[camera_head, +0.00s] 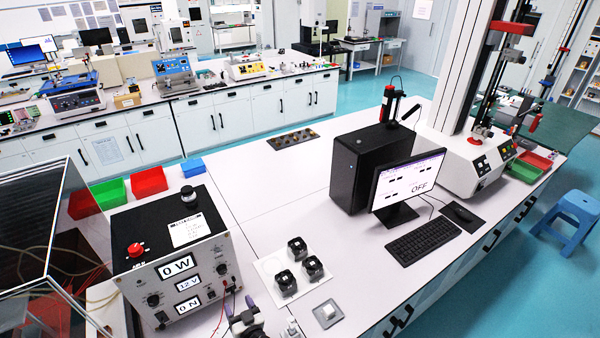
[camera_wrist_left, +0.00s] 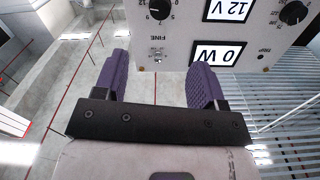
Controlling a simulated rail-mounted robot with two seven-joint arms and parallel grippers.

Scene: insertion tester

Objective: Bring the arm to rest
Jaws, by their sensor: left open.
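My left gripper (camera_head: 239,306) is at the bottom edge of the head view, just right of the front of a power supply box. In the left wrist view its two purple fingers (camera_wrist_left: 161,82) stand wide apart with nothing between them. My right gripper is in neither view.
A white plate with three black cube-shaped parts (camera_head: 286,283) and a grey pad (camera_head: 328,313) lie right of my gripper. A monitor (camera_head: 408,183) reading OFF, a keyboard (camera_head: 424,240) and a black computer case (camera_head: 362,170) stand farther right. Thin wires hang near the gripper.

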